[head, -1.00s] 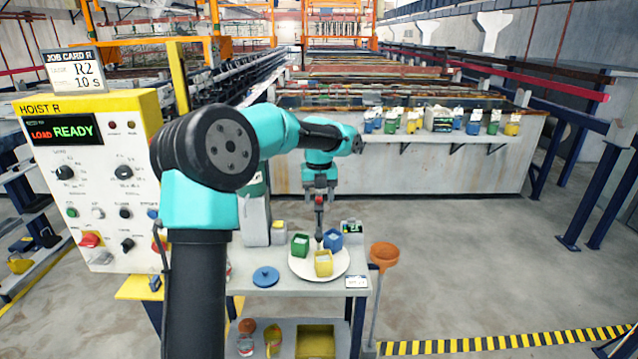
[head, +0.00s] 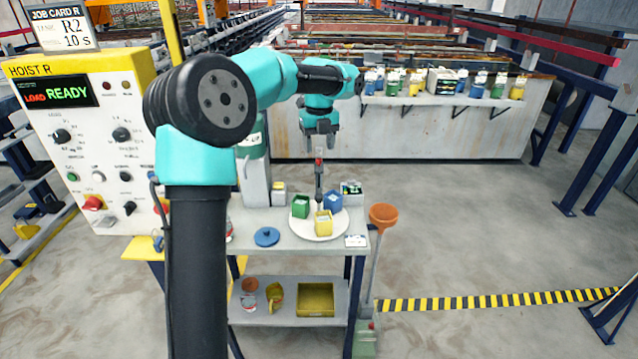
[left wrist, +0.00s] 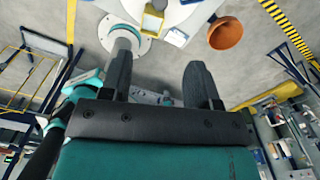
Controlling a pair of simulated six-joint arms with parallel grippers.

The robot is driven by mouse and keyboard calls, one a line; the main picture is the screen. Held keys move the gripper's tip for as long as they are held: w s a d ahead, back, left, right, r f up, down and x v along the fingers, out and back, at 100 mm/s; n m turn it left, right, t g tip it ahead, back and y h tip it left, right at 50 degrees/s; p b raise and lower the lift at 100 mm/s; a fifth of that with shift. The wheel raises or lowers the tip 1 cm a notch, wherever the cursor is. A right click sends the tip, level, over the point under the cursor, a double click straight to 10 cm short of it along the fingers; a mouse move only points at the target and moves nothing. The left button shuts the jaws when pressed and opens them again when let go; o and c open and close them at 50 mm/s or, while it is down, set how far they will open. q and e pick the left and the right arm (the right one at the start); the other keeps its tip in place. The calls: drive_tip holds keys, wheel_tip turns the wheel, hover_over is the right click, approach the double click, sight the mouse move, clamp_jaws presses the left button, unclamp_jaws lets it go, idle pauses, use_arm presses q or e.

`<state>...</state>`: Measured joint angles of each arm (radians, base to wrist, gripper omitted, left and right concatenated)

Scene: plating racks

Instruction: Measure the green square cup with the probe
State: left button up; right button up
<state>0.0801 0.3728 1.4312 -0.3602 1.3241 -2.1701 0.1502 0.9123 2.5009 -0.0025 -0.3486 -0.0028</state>
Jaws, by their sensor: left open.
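The green square cup (head: 301,206) stands on a round white plate (head: 300,229) on the cart. A blue cup (head: 333,203) and a yellow cup (head: 323,223) share the plate. A slim dark probe with a reddish band (head: 319,180) stands upright among the cups; its lower end is partly hidden by them. My left gripper (head: 320,146) is just above the probe's top, pointing down, and looks apart from it. In the left wrist view its two fingers (left wrist: 160,80) are spread with nothing gripped. My right gripper is not in view.
A blue lid (head: 266,237) lies left of the plate. A small card (head: 356,241) and a dark box (head: 351,188) lie to the right. An orange funnel (head: 383,215) stands beside the cart. The hoist panel (head: 98,140) is at left. A shelf behind holds several coloured containers.

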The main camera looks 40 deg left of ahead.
sight(319, 195)
use_arm(q)
drive_tip(key=n, duration=0.4)
drive_tip(key=shift+f+n, duration=0.2)
drive_tip(key=shift+n, duration=0.1)
drive_tip(key=shift+f, duration=0.1)
wheel_tip(319, 195, down, 17)
drive_tip(key=shift+f, duration=0.1)
idle(0.5)
drive_tip(key=shift+c, duration=0.2)
clamp_jaws()
idle(0.4)
